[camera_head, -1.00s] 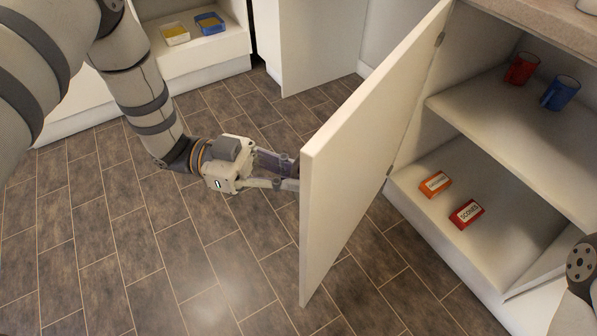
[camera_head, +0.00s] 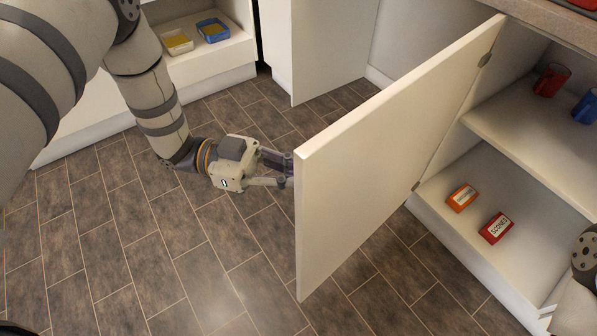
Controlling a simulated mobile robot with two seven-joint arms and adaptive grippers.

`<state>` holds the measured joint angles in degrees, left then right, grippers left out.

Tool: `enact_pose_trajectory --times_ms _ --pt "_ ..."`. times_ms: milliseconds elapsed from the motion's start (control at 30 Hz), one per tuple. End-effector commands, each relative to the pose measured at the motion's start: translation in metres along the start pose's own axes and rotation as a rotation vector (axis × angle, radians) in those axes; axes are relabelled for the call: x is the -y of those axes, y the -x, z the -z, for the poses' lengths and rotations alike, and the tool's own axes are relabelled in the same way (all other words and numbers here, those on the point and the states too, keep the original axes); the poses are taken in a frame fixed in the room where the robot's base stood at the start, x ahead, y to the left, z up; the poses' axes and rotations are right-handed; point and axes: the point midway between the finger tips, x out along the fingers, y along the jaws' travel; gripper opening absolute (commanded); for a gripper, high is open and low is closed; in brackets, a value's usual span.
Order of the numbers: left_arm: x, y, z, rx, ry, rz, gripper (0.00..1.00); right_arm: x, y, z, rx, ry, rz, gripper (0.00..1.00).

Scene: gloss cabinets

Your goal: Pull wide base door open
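The wide base door (camera_head: 385,150) is a white panel standing well open, hinged at its right edge to the base cabinet (camera_head: 500,160). The cabinet's inside and shelves show. My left gripper (camera_head: 285,170) is at the door's free edge, on its left side. Its fingertips are partly hidden behind the door, so I cannot tell whether they hold anything there. My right gripper is not in view; only part of my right arm shows at the lower right edge.
A red mug (camera_head: 551,80) and a blue mug (camera_head: 587,106) stand on the upper shelf. An orange box (camera_head: 461,197) and a red box (camera_head: 495,228) lie on the cabinet bottom. Tiled floor (camera_head: 130,250) is clear.

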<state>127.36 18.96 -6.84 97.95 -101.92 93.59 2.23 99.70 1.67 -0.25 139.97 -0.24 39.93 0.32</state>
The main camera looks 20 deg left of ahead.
Motion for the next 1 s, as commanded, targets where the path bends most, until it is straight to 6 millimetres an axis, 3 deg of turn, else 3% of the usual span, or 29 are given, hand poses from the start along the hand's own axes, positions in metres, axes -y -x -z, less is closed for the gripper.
enact_pose_trajectory --times_ms 633,667,733,1000 --pt "-0.0008 0.0004 -0.0022 0.005 0.005 -0.001 0.00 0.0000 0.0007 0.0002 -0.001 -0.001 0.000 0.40" --pt "-0.0008 0.0004 -0.0022 0.005 0.005 -0.001 0.13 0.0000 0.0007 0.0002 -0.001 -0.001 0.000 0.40" --pt "-0.0007 0.0002 -0.0019 0.005 0.004 -0.001 0.29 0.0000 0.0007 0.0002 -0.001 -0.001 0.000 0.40" --pt "0.0002 -0.0002 -0.0009 0.002 0.002 0.001 0.30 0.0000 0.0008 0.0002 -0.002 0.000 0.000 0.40"
